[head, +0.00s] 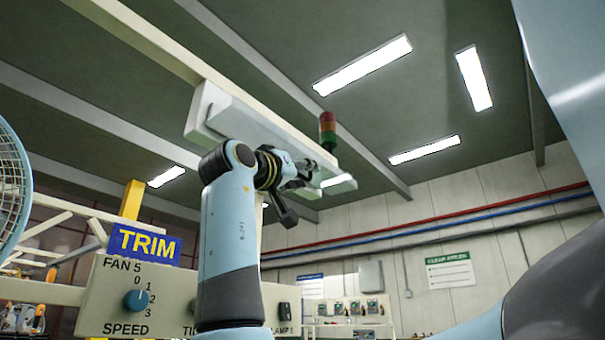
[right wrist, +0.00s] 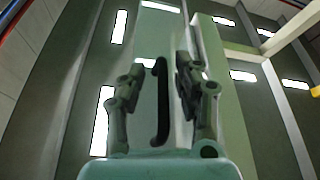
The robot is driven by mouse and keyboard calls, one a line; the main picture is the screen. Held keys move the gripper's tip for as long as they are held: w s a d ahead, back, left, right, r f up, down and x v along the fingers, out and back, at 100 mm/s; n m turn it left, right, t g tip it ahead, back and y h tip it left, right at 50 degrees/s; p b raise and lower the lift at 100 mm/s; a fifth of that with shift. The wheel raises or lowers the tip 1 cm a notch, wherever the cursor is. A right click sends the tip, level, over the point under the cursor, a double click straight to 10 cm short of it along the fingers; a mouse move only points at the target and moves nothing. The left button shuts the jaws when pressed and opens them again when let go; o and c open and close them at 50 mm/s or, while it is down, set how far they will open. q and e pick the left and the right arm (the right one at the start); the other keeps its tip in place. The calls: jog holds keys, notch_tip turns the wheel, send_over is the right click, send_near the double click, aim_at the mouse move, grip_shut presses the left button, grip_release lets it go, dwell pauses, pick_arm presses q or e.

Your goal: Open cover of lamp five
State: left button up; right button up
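A long white lamp housing (head: 215,110) hangs overhead from a cream beam in the head view, with a lit strip (head: 338,181) at its far end. No number is readable on it. My right gripper (head: 306,172) is raised just under the housing, towards its far end. In the right wrist view the lamp's pale cover (right wrist: 160,30) carries a dark bar handle (right wrist: 161,100). The handle stands between the two fingers of my right gripper (right wrist: 160,92), which are open, with a visible gap on each side. My left gripper is not in view.
A cream control panel (head: 112,302) with a blue knob (head: 136,300), labelled FAN 5 and SPEED, stands at lower left under a blue TRIM sign (head: 145,245). A fan (head: 12,185) is at the left edge. A red-green signal light (head: 327,130) hangs beyond the housing.

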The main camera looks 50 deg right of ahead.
jog(key=shift+a+f, duration=0.1)
jog(key=shift+a, duration=0.05)
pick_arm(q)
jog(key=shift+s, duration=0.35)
pick_arm(e)
jog(key=v, duration=0.7)
jog(key=shift+a, duration=0.1)
pick_arm(q)
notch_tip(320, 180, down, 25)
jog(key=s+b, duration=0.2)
jog(key=b, duration=2.2)
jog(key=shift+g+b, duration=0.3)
jog(key=shift+b, duration=0.1)
pick_arm(e)
jog(key=w+v, duration=0.2)
jog(key=v, duration=1)
jog(key=shift+s+a, duration=0.3)
jog(key=shift+a, duration=0.1)
